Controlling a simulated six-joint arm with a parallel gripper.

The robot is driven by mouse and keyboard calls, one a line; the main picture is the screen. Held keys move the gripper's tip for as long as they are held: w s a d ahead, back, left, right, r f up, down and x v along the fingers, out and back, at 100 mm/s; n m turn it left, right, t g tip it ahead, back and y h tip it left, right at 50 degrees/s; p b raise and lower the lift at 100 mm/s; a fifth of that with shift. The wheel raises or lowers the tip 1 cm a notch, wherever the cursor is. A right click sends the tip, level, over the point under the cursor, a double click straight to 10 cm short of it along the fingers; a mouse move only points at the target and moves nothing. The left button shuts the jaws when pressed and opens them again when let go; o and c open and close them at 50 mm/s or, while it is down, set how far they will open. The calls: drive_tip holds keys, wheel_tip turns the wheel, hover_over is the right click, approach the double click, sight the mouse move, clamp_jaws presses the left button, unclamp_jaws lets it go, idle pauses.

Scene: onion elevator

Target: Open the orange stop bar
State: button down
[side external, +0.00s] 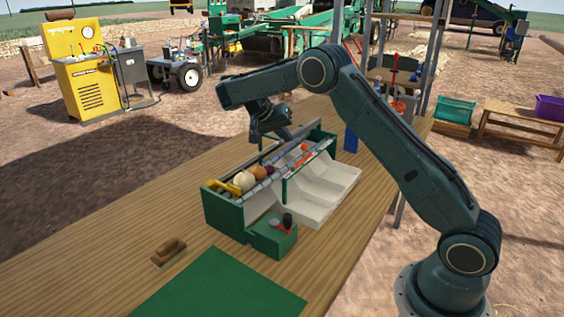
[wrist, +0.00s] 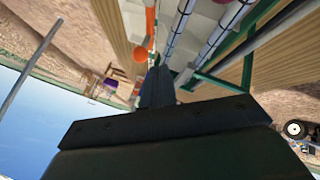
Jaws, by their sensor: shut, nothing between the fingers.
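The orange stop bar (side external: 303,150) shows at the far end of the green and white onion elevator (side external: 225,211), above its pale trough. In the wrist view the orange bar (wrist: 150,22) runs along the top, with an orange ball (wrist: 140,55) at its near end. My gripper (side external: 288,137) is over the far end of the elevator, pointing down, close to the bar. In the wrist view my gripper (wrist: 160,70) is shut and empty, with its tips just beside the orange ball. I cannot tell whether they touch it.
A white onion (side external: 243,181), a brown onion (side external: 260,171) and a dark red one sit in the elevator's channel. A yellow handle (side external: 224,188) is at its near end. A wooden brush (side external: 169,251) and green mat (side external: 220,288) lie nearby.

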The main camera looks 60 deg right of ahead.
drive_tip(key=v, duration=0.3)
drive_tip(key=shift+a+r, duration=0.2)
drive_tip(key=s+a+r+n+t+y, duration=0.3)
drive_tip(key=s+a+r+n+t, duration=0.25)
drive_tip(key=s+r, duration=0.75)
drive_tip(key=s+a+f+n+t+y, duration=0.1)
drive_tip(key=s+a+f+n+y, duration=0.1)
drive_tip(key=s+a, duration=0.4)
drive_tip(key=s+a+f+n+t+y, duration=0.1)
drive_tip(key=s+a+n, duration=0.4)
drive_tip(key=s, duration=0.9)
drive_tip(key=shift+a+f+y, duration=0.65)
drive_tip(key=shift+a+y, duration=0.15)
drive_tip(key=shift+a, duration=0.3)
